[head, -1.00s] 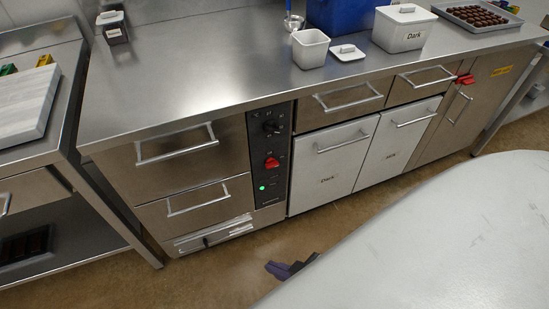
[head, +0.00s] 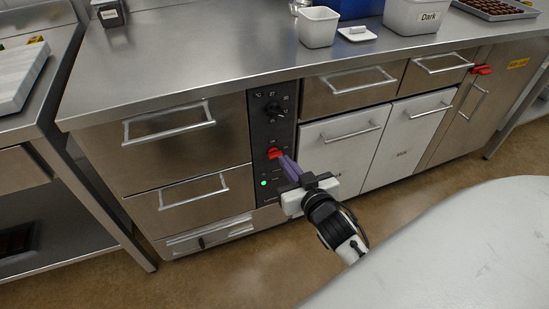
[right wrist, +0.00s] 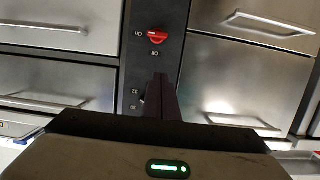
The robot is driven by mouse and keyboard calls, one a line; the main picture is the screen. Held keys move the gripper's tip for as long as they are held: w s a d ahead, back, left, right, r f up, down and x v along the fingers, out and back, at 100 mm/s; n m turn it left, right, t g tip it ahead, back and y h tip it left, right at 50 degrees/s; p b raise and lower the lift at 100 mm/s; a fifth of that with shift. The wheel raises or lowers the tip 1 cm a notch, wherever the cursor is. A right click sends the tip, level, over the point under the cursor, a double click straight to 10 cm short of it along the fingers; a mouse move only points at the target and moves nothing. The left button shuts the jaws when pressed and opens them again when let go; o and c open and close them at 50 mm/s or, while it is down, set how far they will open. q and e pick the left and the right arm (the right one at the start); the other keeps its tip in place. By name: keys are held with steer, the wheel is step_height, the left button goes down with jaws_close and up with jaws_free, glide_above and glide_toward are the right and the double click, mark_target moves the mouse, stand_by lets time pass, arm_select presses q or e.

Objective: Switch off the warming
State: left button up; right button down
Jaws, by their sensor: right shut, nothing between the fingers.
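The black control panel (head: 273,128) on the steel cabinet front carries a black dial (head: 273,110) above a red knob (head: 275,153). A green light (head: 263,183) glows below the red knob. My right gripper (head: 283,160) is shut and empty, its purple-grey fingers pointing up at the panel, with the tips overlapping the red knob's lower right edge in the head view. In the right wrist view the red knob (right wrist: 157,37) shows clear beyond the shut fingertips (right wrist: 160,77), apart from them in the picture. Contact cannot be told. My left gripper is not in view.
Steel drawers with bar handles (head: 170,133) flank the panel on the left. White doors (head: 345,150) stand on its right. Another red handle (head: 482,70) is at the far right cabinet. White containers (head: 319,27) stand on the steel counter (head: 200,55) above.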

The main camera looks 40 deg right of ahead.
steer(key=b, duration=0.2)
glide_above(275, 154)
steer(key=s+a, duration=0.2)
steer(key=s, duration=0.2)
step_height(275, 154, down, 2)
steer(key=f, duration=0.1)
steer(key=w+f, duration=0.1)
steer(key=shift+w+a+f+b, duration=0.1)
steer(key=shift+w+f+b, duration=0.05)
steer(key=shift+f+b, duration=0.15)
steer(key=shift+f, duration=0.4)
steer(key=shift+f+b, duration=0.3)
steer(key=shift+f, duration=0.2)
